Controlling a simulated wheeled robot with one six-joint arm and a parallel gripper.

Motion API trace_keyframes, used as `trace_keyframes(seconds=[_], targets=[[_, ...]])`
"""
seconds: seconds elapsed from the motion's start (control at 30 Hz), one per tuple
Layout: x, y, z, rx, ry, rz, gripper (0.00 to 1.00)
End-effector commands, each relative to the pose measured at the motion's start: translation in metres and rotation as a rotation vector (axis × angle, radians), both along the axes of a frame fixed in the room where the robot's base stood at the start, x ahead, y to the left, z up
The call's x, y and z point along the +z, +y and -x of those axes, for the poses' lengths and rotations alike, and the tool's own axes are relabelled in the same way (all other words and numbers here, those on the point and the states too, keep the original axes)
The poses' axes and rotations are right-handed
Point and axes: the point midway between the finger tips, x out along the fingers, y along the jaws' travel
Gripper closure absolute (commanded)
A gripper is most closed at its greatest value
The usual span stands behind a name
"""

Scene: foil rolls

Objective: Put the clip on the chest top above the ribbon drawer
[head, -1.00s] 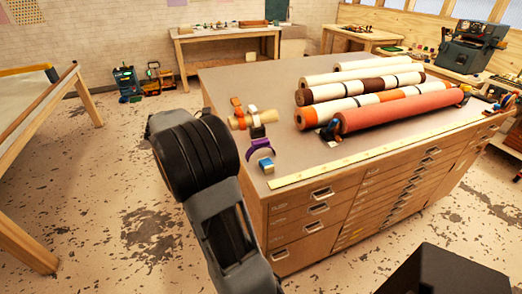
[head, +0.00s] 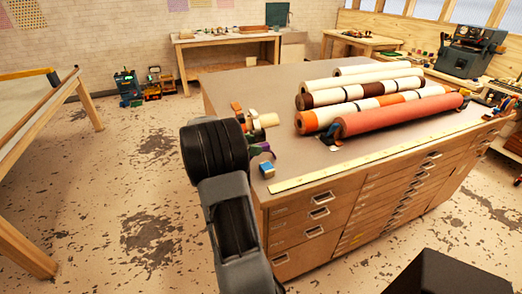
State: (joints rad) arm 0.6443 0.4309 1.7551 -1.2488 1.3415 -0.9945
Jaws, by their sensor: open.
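The wooden chest (head: 285,221) has a grey-brown top and several drawers with small labels too blurred to read, so I cannot tell which is the ribbon drawer. I cannot clearly identify the clip. A small blue-and-gold item (head: 266,169) sits near the top's front left corner. Behind it are a purple curved item (head: 264,148) and a short pale roll (head: 267,120) with an orange item (head: 237,109) beside it. My arm's dark wrist covers part of this group. My gripper itself does not show; the arm hides it.
Several long rolls, the nearest red (head: 400,115), lie across the chest top. A yellow ruler strip (head: 370,156) runs along the front edge. Small dark items lie by the rolls' ends. Bare top shows behind and left of the rolls. A table (head: 30,240) stands at the left.

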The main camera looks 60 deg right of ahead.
Motion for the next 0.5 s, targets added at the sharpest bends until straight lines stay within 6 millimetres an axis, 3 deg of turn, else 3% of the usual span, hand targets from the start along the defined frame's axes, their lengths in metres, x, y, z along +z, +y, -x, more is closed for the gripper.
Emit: trace_keyframes(seconds=[0.2,0.5], targets=[[-0.011,-0.021,0.016,-0.002,0.001,0.000,0.38],[-0.014,-0.026,0.020,0.000,0.000,0.000,0.38]])
